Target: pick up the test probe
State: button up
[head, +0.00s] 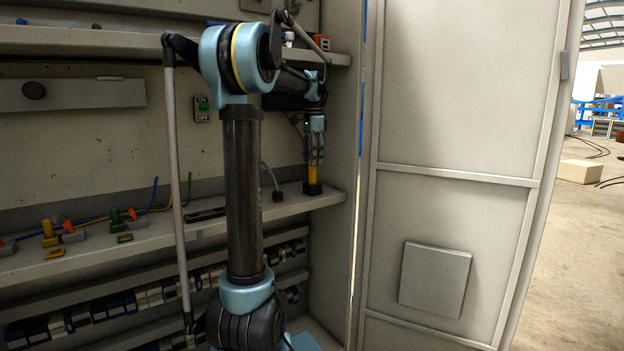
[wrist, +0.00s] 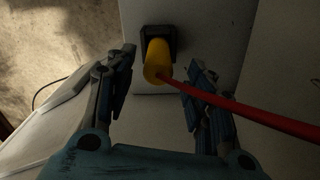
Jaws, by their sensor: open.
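The test probe (head: 313,175) is a yellow rod standing upright in a small black holder (head: 312,188) at the right end of the cabinet shelf. In the wrist view the probe (wrist: 157,60) shows its yellow end, with a red lead running off to the right, and the dark holder (wrist: 172,36) behind it. My gripper (head: 316,158) is above the probe, pointing down. In the wrist view its two fingers (wrist: 160,85) are apart, one on each side of the probe. I see a gap between the probe and each finger.
The cabinet shelf (head: 150,235) carries yellow, orange and green connectors at the left. A dark round plug (head: 277,196) with a grey cable stands left of the holder. A shelf (head: 335,58) runs above, and the cabinet door (head: 455,130) stands to the right.

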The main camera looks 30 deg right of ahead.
aim_at(311, 172)
jog(key=shift+a+f, duration=0.2)
jog(key=shift+f, duration=1.3)
jog(key=shift+a+f, duration=0.15)
jog(key=shift+f, duration=1.3)
jog(key=c, duration=1.2)
